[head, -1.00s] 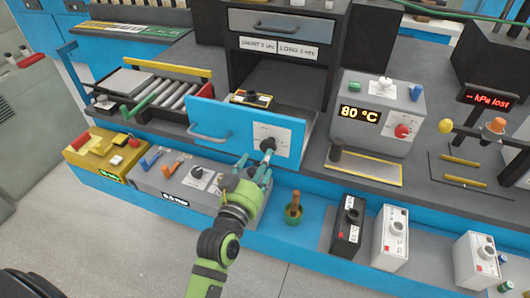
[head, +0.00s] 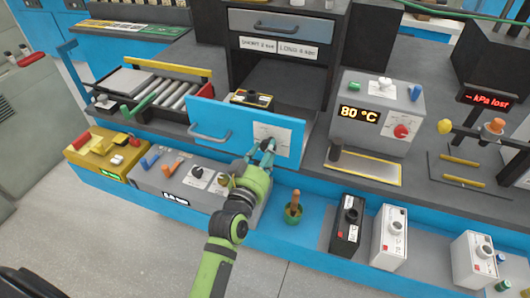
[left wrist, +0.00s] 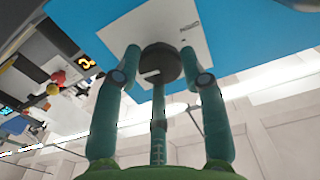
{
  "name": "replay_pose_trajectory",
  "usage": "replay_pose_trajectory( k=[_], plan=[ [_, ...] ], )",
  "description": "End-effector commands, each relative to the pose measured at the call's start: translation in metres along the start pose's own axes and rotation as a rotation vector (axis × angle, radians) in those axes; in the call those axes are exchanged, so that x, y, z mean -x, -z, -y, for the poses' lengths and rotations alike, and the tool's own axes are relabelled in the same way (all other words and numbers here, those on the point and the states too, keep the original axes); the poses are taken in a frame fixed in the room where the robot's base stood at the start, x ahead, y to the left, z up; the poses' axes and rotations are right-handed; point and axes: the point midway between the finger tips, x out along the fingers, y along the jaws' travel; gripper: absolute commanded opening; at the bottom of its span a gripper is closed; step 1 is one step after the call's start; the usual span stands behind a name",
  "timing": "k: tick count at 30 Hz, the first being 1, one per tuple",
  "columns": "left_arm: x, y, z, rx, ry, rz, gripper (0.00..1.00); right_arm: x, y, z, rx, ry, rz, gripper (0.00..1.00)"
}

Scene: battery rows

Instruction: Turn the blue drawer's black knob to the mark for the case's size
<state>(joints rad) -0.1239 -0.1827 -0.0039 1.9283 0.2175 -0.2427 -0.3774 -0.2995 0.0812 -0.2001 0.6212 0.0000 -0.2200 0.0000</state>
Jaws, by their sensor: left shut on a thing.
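The blue drawer (head: 232,113) stands open, with a handle and a white plate (head: 286,134) on its front. My left gripper (head: 262,150) is at this plate, and its teal fingers largely hide the black knob in the head view. In the left wrist view, the round black knob (left wrist: 160,64) sits between the fingertips of the left gripper (left wrist: 160,58), against the plate (left wrist: 196,34). The gripper is shut on it. A pale pointer line shows on the knob. The plate's marks are too small to read. My right gripper is not in view.
A black and yellow unit (head: 251,97) lies in the drawer. Labels for short and long times (head: 280,48) hang above it. Black (head: 347,225) and white (head: 390,237) battery cases stand at front right. A grey box (head: 378,112) reads 80 °C.

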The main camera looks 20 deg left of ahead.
Motion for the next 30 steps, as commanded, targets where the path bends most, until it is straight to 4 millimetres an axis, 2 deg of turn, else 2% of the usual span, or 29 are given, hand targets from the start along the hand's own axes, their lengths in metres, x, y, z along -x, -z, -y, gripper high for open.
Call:
replay_pose_trajectory(
  k=[3, 11, 12, 13, 24, 27, 30],
  plan=[
    [0.001, -0.001, -0.001, 0.070, -0.002, 0.010, 0.09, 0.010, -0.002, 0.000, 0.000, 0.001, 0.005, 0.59],
    [0.001, -0.004, -0.001, 0.091, -0.002, 0.011, 0.09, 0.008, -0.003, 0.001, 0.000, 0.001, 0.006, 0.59],
    [0.001, -0.005, -0.001, 0.090, -0.002, 0.012, 0.54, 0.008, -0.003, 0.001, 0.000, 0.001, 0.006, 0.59],
    [0.001, -0.005, -0.001, 0.090, -0.002, 0.012, 0.66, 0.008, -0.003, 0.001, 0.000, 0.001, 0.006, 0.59],
    [0.002, -0.003, 0.000, 0.089, -0.001, 0.006, 0.66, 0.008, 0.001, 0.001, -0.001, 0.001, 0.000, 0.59],
    [0.009, -0.003, 0.000, 0.088, -0.001, 0.007, 0.66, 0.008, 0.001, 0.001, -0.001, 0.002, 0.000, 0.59],
    [0.025, -0.003, -0.001, 0.087, -0.001, 0.009, 0.66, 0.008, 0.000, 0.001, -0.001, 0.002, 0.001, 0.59]
  ],
)
